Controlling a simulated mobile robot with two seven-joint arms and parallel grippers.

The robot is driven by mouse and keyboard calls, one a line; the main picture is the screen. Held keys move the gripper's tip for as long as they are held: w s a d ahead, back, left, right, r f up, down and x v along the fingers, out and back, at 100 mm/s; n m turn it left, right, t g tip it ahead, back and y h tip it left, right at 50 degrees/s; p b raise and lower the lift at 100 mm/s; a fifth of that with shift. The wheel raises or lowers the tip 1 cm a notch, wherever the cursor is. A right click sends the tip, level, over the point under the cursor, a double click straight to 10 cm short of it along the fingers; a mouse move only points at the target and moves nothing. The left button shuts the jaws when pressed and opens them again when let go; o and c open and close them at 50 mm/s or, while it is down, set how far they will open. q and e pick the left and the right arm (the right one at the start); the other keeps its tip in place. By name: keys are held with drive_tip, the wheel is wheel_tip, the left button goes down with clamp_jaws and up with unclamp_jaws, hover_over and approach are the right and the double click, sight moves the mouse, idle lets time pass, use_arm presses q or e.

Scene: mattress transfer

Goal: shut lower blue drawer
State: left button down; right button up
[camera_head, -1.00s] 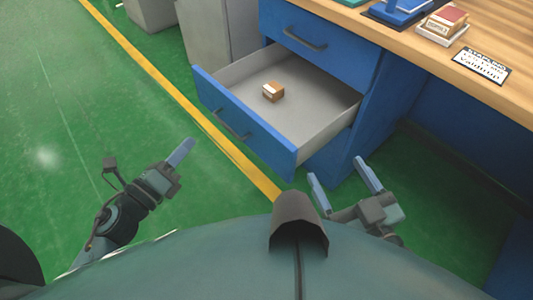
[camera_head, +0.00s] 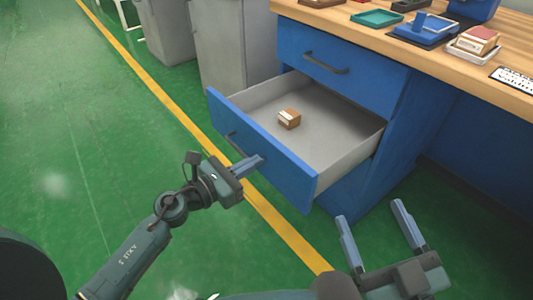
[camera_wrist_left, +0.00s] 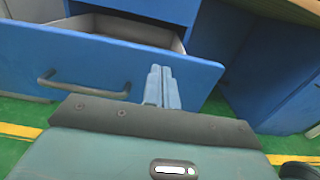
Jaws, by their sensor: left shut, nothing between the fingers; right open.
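The lower blue drawer (camera_head: 268,143) is pulled out of the blue desk cabinet, with a small brown and white box (camera_head: 289,119) inside. Its dark handle shows in the left wrist view (camera_wrist_left: 82,92). My left gripper (camera_head: 254,162) is shut and empty, with its fingertips close in front of the drawer's front panel, right of the handle. In the left wrist view its fingers (camera_wrist_left: 161,88) point at the panel (camera_wrist_left: 190,80); I cannot tell whether they touch it. My right gripper (camera_head: 372,222) is open and empty, right of the drawer and low in front of the cabinet.
The upper blue drawer (camera_head: 340,62) is shut. The wooden desktop (camera_head: 385,42) above holds a teal tray (camera_head: 376,18), a blue item and a small white tray with boxes. Grey bins (camera_head: 230,45) stand left of the cabinet. The green floor (camera_head: 90,170) at left is clear.

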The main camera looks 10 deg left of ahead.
sight(277, 149)
use_arm(q)
drive_tip(key=x, duration=0.4)
drive_tip(key=shift+w+d, duration=0.2)
drive_tip(key=shift+d, duration=0.05)
use_arm(e)
drive_tip(key=shift+f, duration=0.1)
use_arm(q)
drive_tip(key=shift+w, duration=0.1)
